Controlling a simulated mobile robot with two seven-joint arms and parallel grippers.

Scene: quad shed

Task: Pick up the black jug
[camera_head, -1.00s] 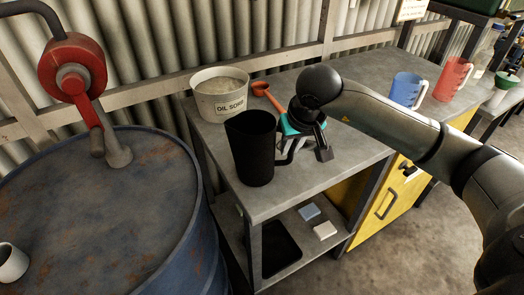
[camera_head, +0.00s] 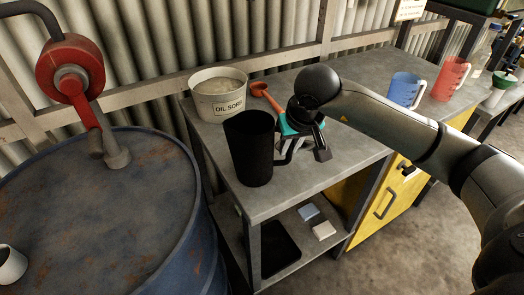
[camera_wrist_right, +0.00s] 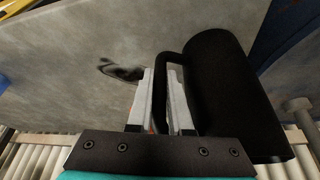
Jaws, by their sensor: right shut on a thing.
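The black jug (camera_head: 250,150) stands upright at the near left end of the grey bench, its handle towards the right. My right gripper (camera_head: 290,143) is at the handle side of the jug. In the right wrist view the jug (camera_wrist_right: 225,95) lies to the right of the fingers. There my right gripper (camera_wrist_right: 168,98) has its fingers shut on the jug's handle. The head view does not show clearly whether the jug's base touches the bench top. My left gripper is not in view.
A white tub (camera_head: 219,95) labelled oil sorb and an orange scoop (camera_head: 262,92) are behind the jug. A blue jug (camera_head: 406,91) and a red jug (camera_head: 451,78) stand farther right. A rusty blue drum (camera_head: 100,215) with a red pump (camera_head: 72,65) is at left.

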